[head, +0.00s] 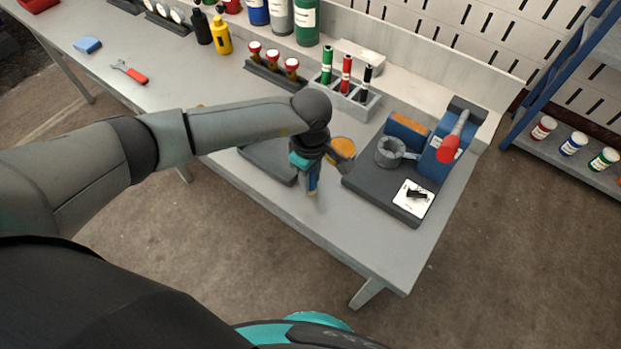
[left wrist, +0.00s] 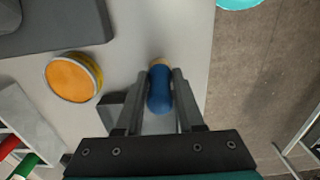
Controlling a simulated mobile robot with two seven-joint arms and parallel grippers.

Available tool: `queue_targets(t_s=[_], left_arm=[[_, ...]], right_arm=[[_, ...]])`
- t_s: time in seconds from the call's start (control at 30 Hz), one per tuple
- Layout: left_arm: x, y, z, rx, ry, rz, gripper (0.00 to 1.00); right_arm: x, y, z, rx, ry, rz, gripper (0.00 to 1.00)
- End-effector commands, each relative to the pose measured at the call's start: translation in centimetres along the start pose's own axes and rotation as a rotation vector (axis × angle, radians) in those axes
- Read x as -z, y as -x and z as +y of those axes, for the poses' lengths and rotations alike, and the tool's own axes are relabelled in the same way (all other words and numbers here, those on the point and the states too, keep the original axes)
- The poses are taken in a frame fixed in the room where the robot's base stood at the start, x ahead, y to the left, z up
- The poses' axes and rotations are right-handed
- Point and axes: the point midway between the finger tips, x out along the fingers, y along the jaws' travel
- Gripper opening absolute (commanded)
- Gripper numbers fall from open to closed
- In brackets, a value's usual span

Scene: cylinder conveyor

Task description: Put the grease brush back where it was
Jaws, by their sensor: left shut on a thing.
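The grease brush (head: 313,183) has a blue handle with a tan end. My left gripper (head: 310,172) is shut on it over the bench, close to the near edge. In the left wrist view the blue handle (left wrist: 159,92) sits between the two fingers of the left gripper (left wrist: 158,98). I cannot tell whether the brush touches the bench top. A round tin with orange contents (head: 343,148) stands just beyond the gripper; it also shows in the left wrist view (left wrist: 73,77). My right gripper is not in view.
A dark base plate (head: 365,182) with a blue and grey device stands right of the brush. A dark mat (head: 268,160) lies left, partly under my arm. A grey holder (head: 369,103) with green, red and black markers stands behind. The bench front strip (head: 345,235) is clear.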

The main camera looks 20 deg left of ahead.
Motion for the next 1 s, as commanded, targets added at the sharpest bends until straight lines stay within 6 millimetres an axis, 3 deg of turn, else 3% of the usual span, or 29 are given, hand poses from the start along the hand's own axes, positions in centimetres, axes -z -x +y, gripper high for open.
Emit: queue_targets(t_s=[0.43,0.47,0.5,0.7,1.0], left_arm=[[-0.01,-0.79,0.07,-0.002,0.000,0.000,0.00],[-0.01,-0.68,0.05,-0.002,0.000,-0.001,0.41],[-0.01,-0.64,0.04,-0.002,0.000,-0.001,0.45],[0.00,-0.61,0.04,-0.001,0.000,0.000,0.67],[0.00,-0.43,0.04,-0.001,0.000,-0.001,0.67]], right_arm=[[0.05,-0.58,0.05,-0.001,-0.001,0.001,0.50],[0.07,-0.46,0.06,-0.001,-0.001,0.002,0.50],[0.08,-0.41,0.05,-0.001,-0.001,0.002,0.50],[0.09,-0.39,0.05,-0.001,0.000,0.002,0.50],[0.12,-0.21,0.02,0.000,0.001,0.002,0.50]])
